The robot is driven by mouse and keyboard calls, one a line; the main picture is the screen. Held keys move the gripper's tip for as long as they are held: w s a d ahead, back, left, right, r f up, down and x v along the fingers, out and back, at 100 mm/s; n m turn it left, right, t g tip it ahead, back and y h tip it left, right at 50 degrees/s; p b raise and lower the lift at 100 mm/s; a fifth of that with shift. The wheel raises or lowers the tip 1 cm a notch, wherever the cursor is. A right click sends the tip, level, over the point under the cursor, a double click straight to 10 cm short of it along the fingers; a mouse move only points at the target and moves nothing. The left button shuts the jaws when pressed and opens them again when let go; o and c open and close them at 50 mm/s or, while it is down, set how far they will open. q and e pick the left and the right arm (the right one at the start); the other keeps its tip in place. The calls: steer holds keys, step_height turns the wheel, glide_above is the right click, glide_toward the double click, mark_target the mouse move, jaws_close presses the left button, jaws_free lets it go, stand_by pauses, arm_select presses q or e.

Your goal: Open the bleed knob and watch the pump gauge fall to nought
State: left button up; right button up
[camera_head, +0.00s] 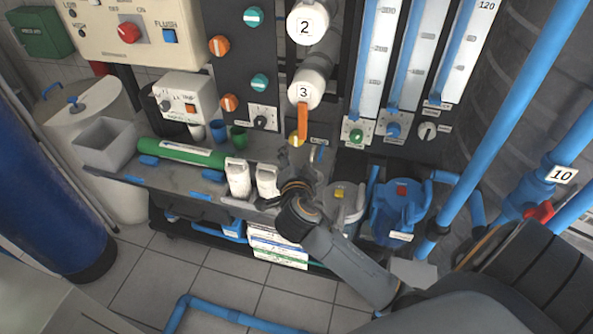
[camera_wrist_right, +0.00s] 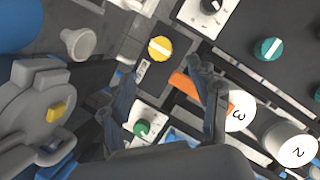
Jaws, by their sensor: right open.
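A round yellow knob (camera_head: 297,139) sits low on the dark rack panel, just beyond my right gripper (camera_head: 302,160). In the right wrist view the yellow knob (camera_wrist_right: 160,48) has a pale stripe across its face and a small label plate beside it, too small to read. I cannot tell for sure that it is the bleed knob. In that view my right gripper (camera_wrist_right: 163,98) is open and empty, its fingers apart and pointing towards the panel, with the knob ahead of the gap and not touched. I cannot make out a pump gauge. My left gripper is not in view.
An orange lever (camera_head: 303,122) under the housing marked 3 is close to the right gripper's finger. A green knob (camera_wrist_right: 142,128) is also near.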

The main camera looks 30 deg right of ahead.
steer(key=shift+b+v, duration=0.3)
steer(key=shift+v, duration=1.9)
steer(key=shift+r, duration=0.1)
steer(key=s+d+r+p, duration=0.2)
steer(key=s+r+p, duration=0.1)
steer(key=r+p, duration=0.2)
steer(key=shift+d+r, duration=0.35)
steer(key=shift+r, duration=0.6)
